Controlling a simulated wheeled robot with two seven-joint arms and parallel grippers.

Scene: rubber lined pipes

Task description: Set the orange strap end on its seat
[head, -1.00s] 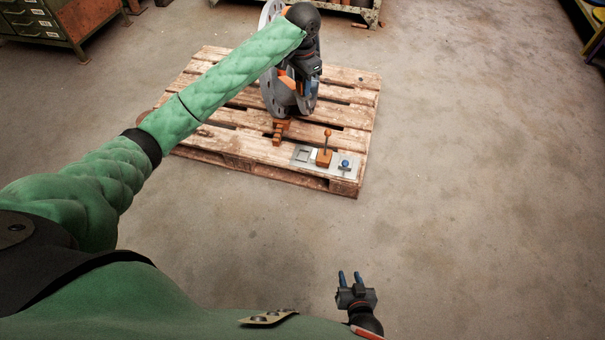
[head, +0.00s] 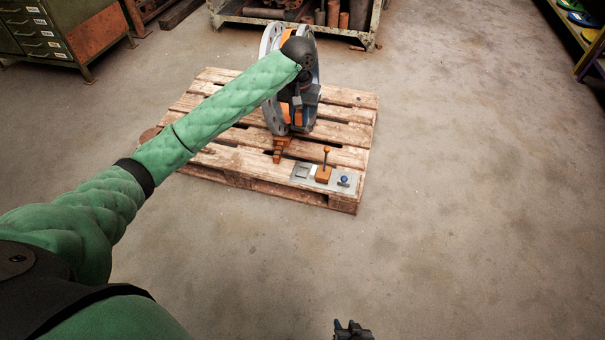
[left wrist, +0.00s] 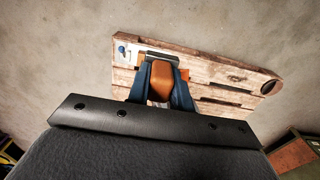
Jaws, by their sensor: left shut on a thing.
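In the head view my left arm reaches to a grey and orange wheel-like reel (head: 271,48) standing on a wooden pallet. My left gripper (head: 298,98) is in front of the reel, partly hidden by my wrist. In the left wrist view its blue fingers are shut on an orange piece (left wrist: 161,76), which looks like the orange strap end. A stepped orange part (head: 280,148) sits on the pallet below the reel. A metal plate (head: 335,184) at the pallet's near right has a pale square, an orange block with a lever (head: 323,173) and a blue knob (head: 344,181). My right gripper (head: 352,328) is mostly cut off.
The wooden pallet (head: 225,151) lies on a concrete floor, with clear room to its right and front. A metal rack with pipes (head: 330,17) stands behind it. A green drawer cabinet (head: 50,35) is at the far left, a shelf at the right edge.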

